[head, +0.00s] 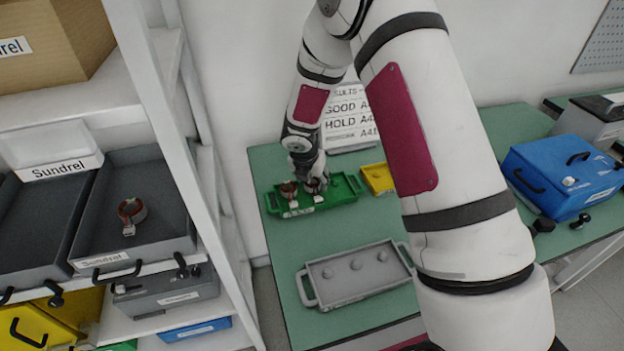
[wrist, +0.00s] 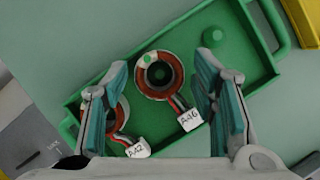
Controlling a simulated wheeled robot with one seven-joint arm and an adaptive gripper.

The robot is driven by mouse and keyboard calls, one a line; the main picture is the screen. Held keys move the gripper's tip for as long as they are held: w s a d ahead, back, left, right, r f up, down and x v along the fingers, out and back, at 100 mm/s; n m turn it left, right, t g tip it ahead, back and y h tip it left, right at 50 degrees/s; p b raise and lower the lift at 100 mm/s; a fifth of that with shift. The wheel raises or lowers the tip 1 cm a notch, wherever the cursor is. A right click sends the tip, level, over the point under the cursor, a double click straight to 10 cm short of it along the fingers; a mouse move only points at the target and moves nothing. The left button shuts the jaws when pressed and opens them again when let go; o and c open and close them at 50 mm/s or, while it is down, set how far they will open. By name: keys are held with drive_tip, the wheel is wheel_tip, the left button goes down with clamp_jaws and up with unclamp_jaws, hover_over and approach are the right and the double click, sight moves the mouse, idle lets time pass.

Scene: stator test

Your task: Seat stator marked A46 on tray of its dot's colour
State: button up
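The stator marked A46 (wrist: 178,78) is a copper ring with a green dot and a white tag. It sits around a peg of the green tray (wrist: 258,92); it also shows in the head view (head: 314,185). My gripper (wrist: 160,72) is open, with one finger on each side of this ring and gaps visible. In the head view my gripper (head: 308,168) is over the green tray (head: 343,189). A second stator, tagged A42 (wrist: 121,118), lies to the left on the same tray, partly hidden by my left finger. The tray's third peg (wrist: 212,37) is bare.
A grey tray (head: 322,298) with three bare pegs lies nearer on the green table. A yellow tray (head: 377,178) is partly hidden by my arm. A blue case (head: 560,175) stands right. A results board (head: 349,115) stands behind. Another stator (head: 132,211) lies in a shelf bin.

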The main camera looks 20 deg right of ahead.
idle(0.5)
drive_tip(key=shift+r+p, duration=1.05)
drive_tip(key=shift+r, duration=1.45)
drive_tip(key=o, duration=0.5)
drive_tip(key=shift+o, duration=0.2)
drive_tip(key=v, duration=1.2)
